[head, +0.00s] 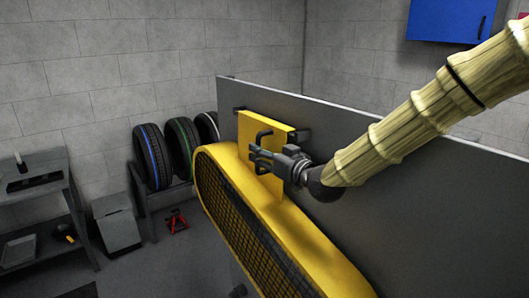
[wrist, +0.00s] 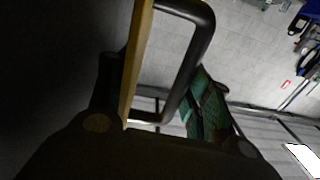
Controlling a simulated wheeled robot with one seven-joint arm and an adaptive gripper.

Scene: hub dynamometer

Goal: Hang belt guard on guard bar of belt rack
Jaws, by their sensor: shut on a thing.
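The belt guard (head: 290,232) is a long yellow oval shell with dark mesh, low in the middle of the head view. A yellow plate (head: 252,128) with a black handle (head: 262,139) stands at its top. My gripper (head: 259,157) is shut on the handle, which also shows as a dark loop in the wrist view (wrist: 205,40). The plate is close in front of a grey upright panel (head: 370,190), which looks like the belt rack. Dark bits (head: 302,135) show beside the plate and may be the guard bar. I cannot tell whether the plate touches them.
Several tyres (head: 152,157) stand on a low rack to the left. A red jack stand (head: 176,221) is on the floor below them. A grey bench (head: 30,185) is at the far left. A blue cabinet (head: 446,20) hangs at upper right.

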